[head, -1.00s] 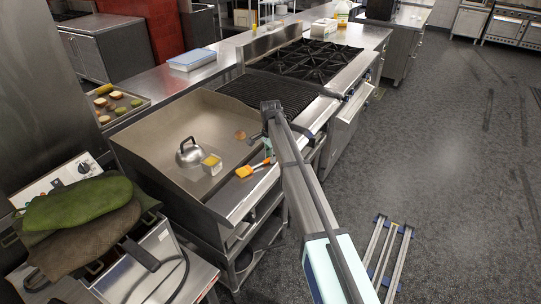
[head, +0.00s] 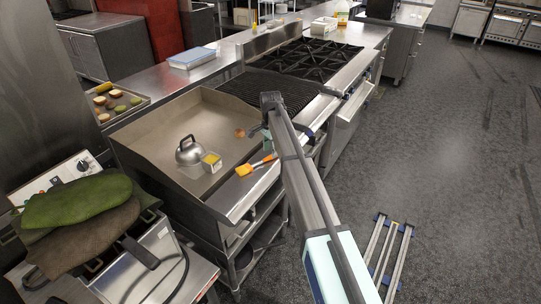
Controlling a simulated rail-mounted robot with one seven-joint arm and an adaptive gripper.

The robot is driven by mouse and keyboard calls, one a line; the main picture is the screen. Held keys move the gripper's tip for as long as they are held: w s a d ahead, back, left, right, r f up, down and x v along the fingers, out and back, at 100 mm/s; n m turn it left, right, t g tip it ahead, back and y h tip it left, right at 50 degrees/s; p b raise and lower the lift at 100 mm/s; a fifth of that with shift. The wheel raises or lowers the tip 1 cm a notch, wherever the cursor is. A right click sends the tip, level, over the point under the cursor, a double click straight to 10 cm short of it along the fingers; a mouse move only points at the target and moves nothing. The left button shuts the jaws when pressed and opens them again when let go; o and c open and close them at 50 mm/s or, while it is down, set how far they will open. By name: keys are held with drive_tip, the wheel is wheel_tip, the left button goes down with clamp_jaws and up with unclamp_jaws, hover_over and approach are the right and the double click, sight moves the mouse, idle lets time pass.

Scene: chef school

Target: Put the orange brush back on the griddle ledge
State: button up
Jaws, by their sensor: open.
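The orange brush (head: 245,169) lies on the steel front ledge (head: 236,198) of the griddle (head: 212,113). Its bristle head points left, and its thin handle runs up and right toward my arm, which may hide its far end. My gripper (head: 251,132) is small and dark in this view, beyond the brush, over the right part of the griddle. It is open and apart from the brush. My arm hides part of the ledge's right end.
A steel dome with a handle (head: 189,151) and a small yellow-filled container (head: 211,162) stand on the griddle. A round brown piece (head: 239,133) is close to my gripper. A burner range (head: 305,62) adjoins at the right. Green cloths or mitts (head: 75,203) lie at left front.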

wheel_tip(320, 180, up, 9)
drive_tip(key=b, duration=0.2)
drive_tip(key=shift+r, duration=0.2)
